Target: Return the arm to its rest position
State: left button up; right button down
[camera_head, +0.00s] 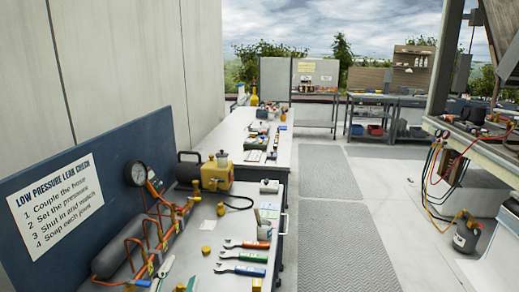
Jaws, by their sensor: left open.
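I cannot make out either of my arms or grippers in the head view. The long grey workbench (279,208) runs away from me on the left. On its near end lie open-end wrenches: a red-handled one (254,244), a green-handled one (250,257) and a blue-handled one (243,269). No gripper shows touching them. Some small tools at the bottom edge are cut off by the frame.
A blue board (90,165) with a leak-check sign (54,201), copper piping with a gauge (137,173), and a yellow pump (216,176) line the bench's left side. The walkway mat (345,250) is clear. A unit with hoses (447,170) stands right.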

pick_arm(q)
jog(key=s+a+f+n+g, duration=0.1)
jog(key=f, duration=0.1)
jog(key=s+f+n+g+y, duration=0.1)
jog(key=f, duration=0.1)
jog(key=s+a+f, duration=0.1)
jog(key=f, duration=0.1)
jog(key=shift+s+a+f+n+g, duration=0.1)
jog(key=shift+a+f+n+g, duration=0.1)
jog(key=shift+a+n+g, duration=0.15)
jog(key=s+f+n+g, duration=0.3)
jog(key=s+f+g, duration=0.3)
jog(key=s+f, duration=0.45)
jog(key=s+f+n+g, duration=0.3)
jog(key=s+f+g, duration=0.4)
jog(key=s, duration=0.7)
notch_tip(320, 180, down, 26)
jog(key=s, duration=0.2)
jog(key=s+a+f+g, duration=0.1)
jog(key=s+a+f, duration=0.2)
jog(key=s+f, duration=1.3)
jog(key=shift+s+f+m, duration=0.15)
jog(key=shift+s+m, duration=0.2)
